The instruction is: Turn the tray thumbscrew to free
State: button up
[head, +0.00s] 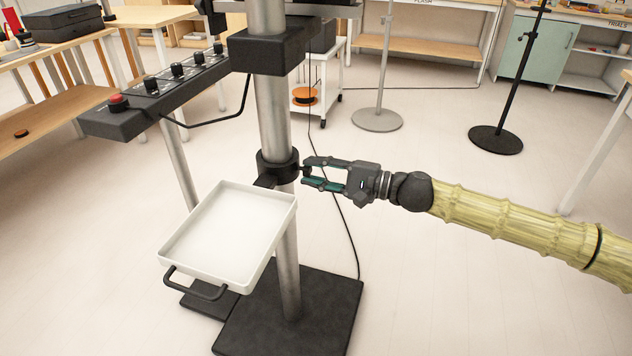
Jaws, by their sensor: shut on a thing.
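The white tray (228,228) with a black front handle (195,287) is held out from a steel column (287,250) by a black collar (277,166). The tray looks empty. My gripper (305,172) comes in from the right at the collar's right side. Its two fingers are closed on a small dark thumbscrew (305,172) there. The fingertips hide most of the thumbscrew, so its turn cannot be read.
A black control bar (160,92) with several knobs and a red button (118,101) stands left of the column. A heavy black base (290,312) sits below. A black cable (345,215) hangs behind my gripper. Stand bases (377,120) are further back. Floor at front right is clear.

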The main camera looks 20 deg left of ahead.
jog(key=n+b, duration=0.1)
jog(key=n, duration=0.1)
jog(key=n+b, duration=0.1)
jog(key=b, duration=0.1)
jog(key=n+b, duration=0.2)
jog(key=shift+f+n, duration=0.3)
jog(key=n+b, duration=0.5)
jog(key=shift+b, duration=0.35)
jog(key=shift+r+n+b, duration=0.1)
jog(key=shift+n+b, duration=4.35)
jog(key=shift+n, duration=1.05)
jog(key=o, duration=1)
jog(key=shift+r, duration=0.1)
jog(key=shift+o, duration=0.2)
